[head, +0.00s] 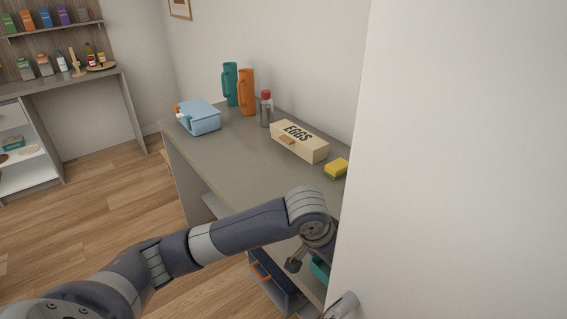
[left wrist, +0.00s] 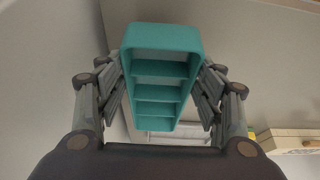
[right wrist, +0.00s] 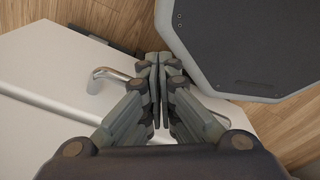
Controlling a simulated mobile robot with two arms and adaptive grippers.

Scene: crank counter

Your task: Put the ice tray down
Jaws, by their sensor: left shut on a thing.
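The teal ice tray shows in the left wrist view (left wrist: 160,72), its row of open compartments facing the camera. My left gripper (left wrist: 162,88) is shut on it, with fingers along both sides. In the head view only a small teal part of the tray (head: 320,269) shows beside my left gripper (head: 304,260), near the counter's edge and the white panel. What is under the tray is hidden. My right gripper (right wrist: 159,62) is shut and empty, close beside a metal handle (right wrist: 105,76) on a white panel. It is not seen in the head view.
The grey counter (head: 225,155) has a clear middle. On it are an egg carton (head: 300,143), yellow sponge (head: 336,169), red-capped bottle (head: 266,109), orange pitcher (head: 247,92), teal pitcher (head: 230,84) and blue box (head: 200,117). A large white panel (head: 450,160) blocks the right.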

